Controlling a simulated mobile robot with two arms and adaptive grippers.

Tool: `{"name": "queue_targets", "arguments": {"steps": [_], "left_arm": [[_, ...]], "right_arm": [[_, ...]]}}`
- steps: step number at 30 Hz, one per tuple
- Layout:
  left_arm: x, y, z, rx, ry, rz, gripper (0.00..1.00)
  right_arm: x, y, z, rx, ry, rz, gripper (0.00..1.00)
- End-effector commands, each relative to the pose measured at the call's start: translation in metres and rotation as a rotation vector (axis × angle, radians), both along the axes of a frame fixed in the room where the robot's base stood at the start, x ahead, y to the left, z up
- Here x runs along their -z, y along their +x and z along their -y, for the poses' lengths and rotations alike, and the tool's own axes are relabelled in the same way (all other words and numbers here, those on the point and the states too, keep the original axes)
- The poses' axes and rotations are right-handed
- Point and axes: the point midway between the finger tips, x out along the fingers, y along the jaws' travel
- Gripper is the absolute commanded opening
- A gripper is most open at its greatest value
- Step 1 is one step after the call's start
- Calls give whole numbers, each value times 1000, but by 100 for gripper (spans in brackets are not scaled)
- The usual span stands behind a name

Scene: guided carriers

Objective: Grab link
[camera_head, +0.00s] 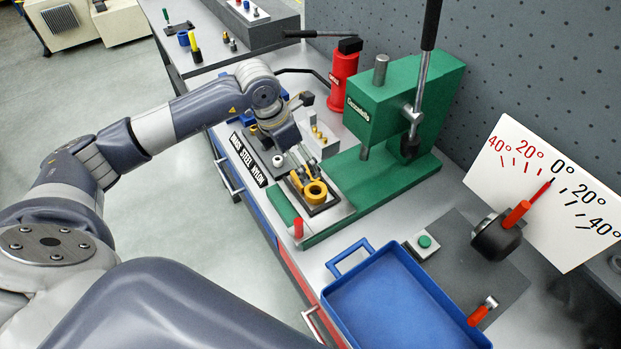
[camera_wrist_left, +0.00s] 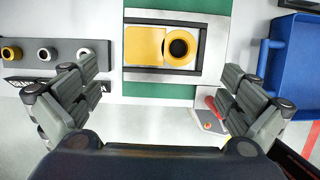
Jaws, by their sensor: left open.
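The yellow link (camera_head: 316,192) lies in a dark fixture (camera_head: 337,208) on the base of the green press (camera_head: 389,180). In the left wrist view the link (camera_wrist_left: 145,45) has a squarish flat part at left and a ring with a dark hole at right. The fixture (camera_wrist_left: 160,74) frames it on a green base. My left gripper (camera_head: 309,168) is close by the link in the head view, open and empty. In the left wrist view its fingers (camera_wrist_left: 158,80) are spread wide, with the link ahead between and beyond the tips. My right gripper is not in view.
A blue tray (camera_head: 345,296) stands right of the press. A strip labelled brass, steel, nylon (camera_head: 248,158) holds small rings left of the fixture. The press lever (camera_head: 424,70) rises above. A red bottle (camera_head: 343,82) stands behind. An angle gauge (camera_head: 556,190) is at right.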

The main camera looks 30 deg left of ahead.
Motion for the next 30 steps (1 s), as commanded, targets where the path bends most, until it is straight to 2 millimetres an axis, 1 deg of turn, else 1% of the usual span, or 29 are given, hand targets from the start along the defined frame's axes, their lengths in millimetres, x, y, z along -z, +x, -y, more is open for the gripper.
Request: {"name": "queue_targets", "arguments": {"steps": [1,4,10,12,17,20,25,27,30], "left_arm": [[3,0,-4,-4,13,-4,100],[14,2,-4,-6,19,-6,100],[45,9,1,-6,16,-7,100],[52,12,2,-6,17,-5,100],[60,15,5,-4,14,-4,100],[72,18,9,-4,14,-6,100],[97,26,14,-5,14,-7,100],[102,28,15,-5,15,-5,100],[103,29,15,-5,16,-5,100]], "right_arm": [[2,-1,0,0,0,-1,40],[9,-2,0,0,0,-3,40],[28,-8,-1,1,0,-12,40],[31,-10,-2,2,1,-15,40],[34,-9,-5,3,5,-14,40],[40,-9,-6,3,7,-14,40],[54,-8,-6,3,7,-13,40],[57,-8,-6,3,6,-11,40],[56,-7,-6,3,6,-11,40]]}}
